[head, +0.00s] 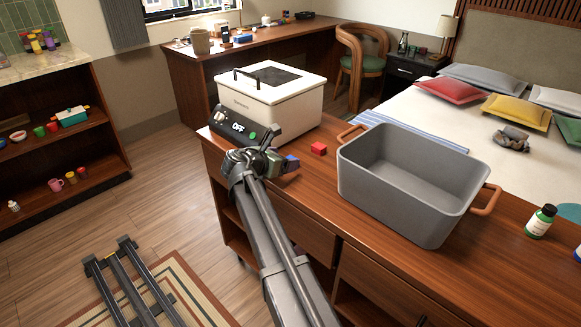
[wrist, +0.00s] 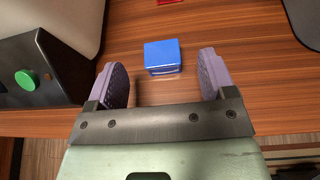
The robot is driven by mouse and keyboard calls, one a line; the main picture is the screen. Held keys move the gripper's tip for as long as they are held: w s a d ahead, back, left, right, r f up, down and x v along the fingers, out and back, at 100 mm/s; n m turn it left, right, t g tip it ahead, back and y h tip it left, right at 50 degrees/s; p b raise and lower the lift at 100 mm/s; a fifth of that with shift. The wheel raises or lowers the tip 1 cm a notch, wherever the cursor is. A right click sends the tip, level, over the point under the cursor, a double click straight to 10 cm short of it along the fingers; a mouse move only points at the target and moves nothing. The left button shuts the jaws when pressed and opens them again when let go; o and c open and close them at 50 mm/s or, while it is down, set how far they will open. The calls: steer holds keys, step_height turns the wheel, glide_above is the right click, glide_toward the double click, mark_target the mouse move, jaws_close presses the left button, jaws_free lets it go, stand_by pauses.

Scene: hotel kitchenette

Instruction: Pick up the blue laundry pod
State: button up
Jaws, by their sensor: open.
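My gripper is open and empty. In the head view my gripper (head: 281,167) is low over the counter's front edge, and the blue pod (head: 292,160) shows partly behind it.
A red block (head: 318,148) lies just beyond the pod. A white appliance (head: 270,98) with a black control panel and green button (wrist: 26,81) stands close on the left. A large grey bin (head: 405,190) with orange handles stands on the right.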

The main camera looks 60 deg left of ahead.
steer(key=b+x, duration=0.2)
steer(key=x, duration=0.3)
steer(key=shift+w, duration=0.1)
steer(key=c, duration=1)
steer(key=shift+r, duration=0.1)
step_height(320, 180, up, 20)
steer(key=p, duration=2)
